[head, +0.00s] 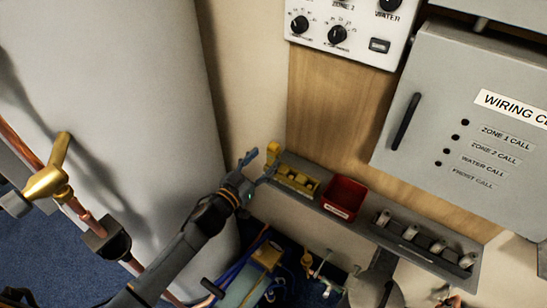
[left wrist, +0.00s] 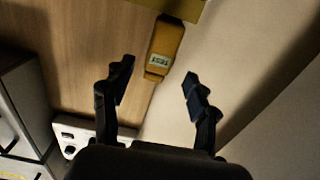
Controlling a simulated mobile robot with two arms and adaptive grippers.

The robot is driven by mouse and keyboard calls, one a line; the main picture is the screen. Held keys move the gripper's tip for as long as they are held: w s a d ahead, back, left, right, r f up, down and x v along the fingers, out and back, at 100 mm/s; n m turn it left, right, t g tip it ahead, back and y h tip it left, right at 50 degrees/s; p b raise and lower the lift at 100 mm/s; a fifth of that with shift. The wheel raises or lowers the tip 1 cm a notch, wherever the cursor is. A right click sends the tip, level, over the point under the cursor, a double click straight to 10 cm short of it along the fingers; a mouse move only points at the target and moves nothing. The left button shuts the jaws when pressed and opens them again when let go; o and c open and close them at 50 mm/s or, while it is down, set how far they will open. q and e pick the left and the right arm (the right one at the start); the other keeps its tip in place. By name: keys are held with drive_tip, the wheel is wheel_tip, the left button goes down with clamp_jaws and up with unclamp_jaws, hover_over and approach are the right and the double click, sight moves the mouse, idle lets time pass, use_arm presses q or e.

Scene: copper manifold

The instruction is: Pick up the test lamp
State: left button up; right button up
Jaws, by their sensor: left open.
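The test lamp, a yellow block with a "TEST" label, shows in the left wrist view (left wrist: 165,48). In the head view a small yellow piece at the left end of the grey shelf (head: 273,152) appears to be the same lamp. My left gripper (head: 259,167) is open, its fingers pointing at the lamp. In the left wrist view its two dark fingertips (left wrist: 158,77) stand apart on either side of the lamp's lower end, with nothing clamped. Whether they touch the lamp cannot be told. My right gripper is not in view.
The shelf (head: 362,229) also holds yellow pieces (head: 297,180), a red bin (head: 343,197) and several small metal fittings (head: 411,232). A grey wiring cabinet (head: 440,100) and a white control panel (head: 345,45) are above. A large grey cylinder (head: 120,80) stands left.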

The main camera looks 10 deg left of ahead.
sight(270, 154)
use_arm(q)
drive_tip(key=x, duration=0.3)
drive_tip(key=shift+w+d+f, duration=0.1)
drive_tip(key=shift+w+d, duration=0.15)
drive_tip(key=shift+s, duration=0.1)
drive_tip(key=shift+c, duration=0.2)
drive_tip(key=c, duration=1.1)
clamp_jaws()
